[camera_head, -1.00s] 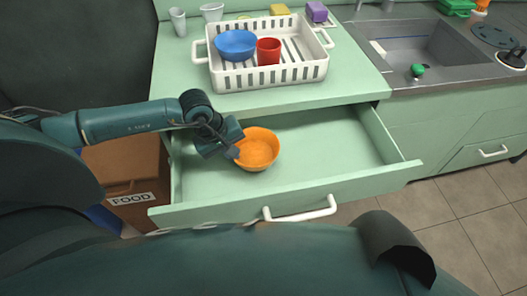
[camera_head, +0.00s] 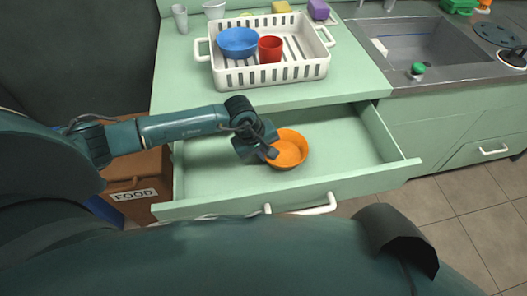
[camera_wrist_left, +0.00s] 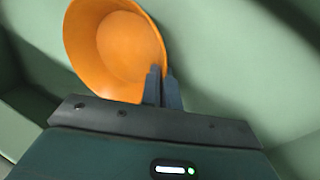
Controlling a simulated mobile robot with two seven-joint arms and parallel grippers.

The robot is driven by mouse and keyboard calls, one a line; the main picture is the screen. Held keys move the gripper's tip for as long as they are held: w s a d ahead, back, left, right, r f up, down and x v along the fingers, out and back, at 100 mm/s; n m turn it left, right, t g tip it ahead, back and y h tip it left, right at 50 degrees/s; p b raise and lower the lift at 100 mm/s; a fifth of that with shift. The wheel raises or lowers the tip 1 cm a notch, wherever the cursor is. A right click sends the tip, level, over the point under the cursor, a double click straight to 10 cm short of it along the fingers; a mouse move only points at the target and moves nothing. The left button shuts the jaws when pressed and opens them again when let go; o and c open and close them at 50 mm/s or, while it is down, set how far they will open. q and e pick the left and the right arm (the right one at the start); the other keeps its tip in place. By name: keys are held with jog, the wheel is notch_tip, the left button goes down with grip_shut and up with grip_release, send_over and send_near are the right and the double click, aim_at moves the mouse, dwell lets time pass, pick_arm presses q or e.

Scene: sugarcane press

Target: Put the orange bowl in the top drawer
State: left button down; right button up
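The orange bowl (camera_head: 288,150) is inside the open top drawer (camera_head: 215,180), near its middle. In the left wrist view the bowl (camera_wrist_left: 110,45) shows slightly tilted. My left gripper (camera_head: 270,153) reaches in from the left, and its fingers (camera_wrist_left: 163,90) are close together at the bowl's rim, shut on it. I cannot tell whether the bowl touches the drawer floor. The drawer is pulled out and holds nothing else that shows. My right gripper is out of view.
A white dish rack (camera_head: 272,74) with a blue bowl (camera_head: 238,41) and a red cup (camera_head: 271,49) stands on the counter above. A sink (camera_head: 425,45) is at the right. A box marked FOOD (camera_head: 135,180) stands left of the drawer. The drawer's right side is clear.

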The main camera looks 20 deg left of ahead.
pick_arm(q)
jog(key=shift+f, duration=0.15)
jog(key=c, duration=1.6)
grip_release()
jog(key=shift+c, duration=0.2)
jog(key=v, duration=1.2)
jog(key=shift+r, duration=0.2)
jog(key=shift+f, duration=0.1)
